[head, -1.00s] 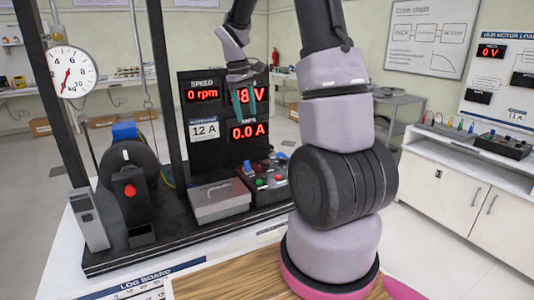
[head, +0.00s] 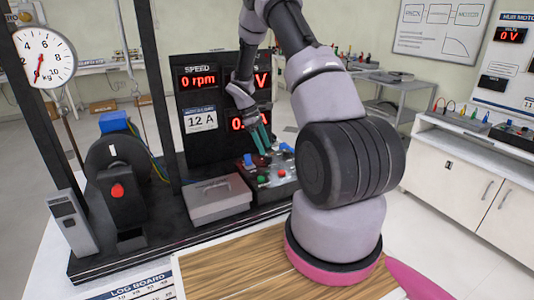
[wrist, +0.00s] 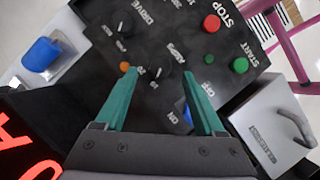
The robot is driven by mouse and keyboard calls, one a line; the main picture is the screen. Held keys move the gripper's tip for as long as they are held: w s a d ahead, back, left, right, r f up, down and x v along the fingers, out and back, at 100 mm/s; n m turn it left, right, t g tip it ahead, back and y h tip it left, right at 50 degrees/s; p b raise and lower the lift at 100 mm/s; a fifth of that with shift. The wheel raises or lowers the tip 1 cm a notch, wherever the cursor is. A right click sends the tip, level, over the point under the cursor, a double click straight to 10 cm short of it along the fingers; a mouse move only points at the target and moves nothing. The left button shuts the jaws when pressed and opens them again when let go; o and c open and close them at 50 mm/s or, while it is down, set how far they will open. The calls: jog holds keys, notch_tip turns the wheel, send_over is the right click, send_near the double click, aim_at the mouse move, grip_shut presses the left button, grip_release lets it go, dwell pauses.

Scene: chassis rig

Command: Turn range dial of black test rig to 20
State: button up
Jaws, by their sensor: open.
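The black test rig's control box (head: 268,178) sits at the right end of the rig's base in the head view. In the wrist view its black panel (wrist: 185,45) carries a small black dial (wrist: 163,73) marked AMPS and another black dial (wrist: 125,30) marked DRIVE. Numbers ring the AMPS dial, but its exact setting is too small to tell. My gripper (wrist: 161,73) is open and empty, with its teal fingers on either side of the AMPS dial in the picture. I cannot tell how far above it they are. In the head view my gripper (head: 264,147) hangs over the box.
A red STOP button (wrist: 212,23), a green START button (wrist: 240,65) and an orange lamp (wrist: 125,67) are on the panel. A blue switch (wrist: 188,114) is partly hidden by a finger. A grey lidded box (head: 219,198) stands left of the control box.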

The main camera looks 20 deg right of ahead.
aim_at(268, 155)
jog(key=shift+x, duration=1.85)
grip_shut()
jog(key=shift+m, duration=0.3)
jog(key=m+y, duration=0.1)
jog(key=m, duration=0.1)
jog(key=m+g+y, duration=0.1)
jog(key=m, duration=0.2)
jog(key=shift+w+d, duration=0.1)
jog(key=m+y, duration=0.1)
jog(key=m, duration=0.2)
jog(key=m+y, duration=0.1)
jog(key=m, duration=0.2)
jog(key=shift+d, duration=0.15)
jog(key=shift+m, duration=0.3)
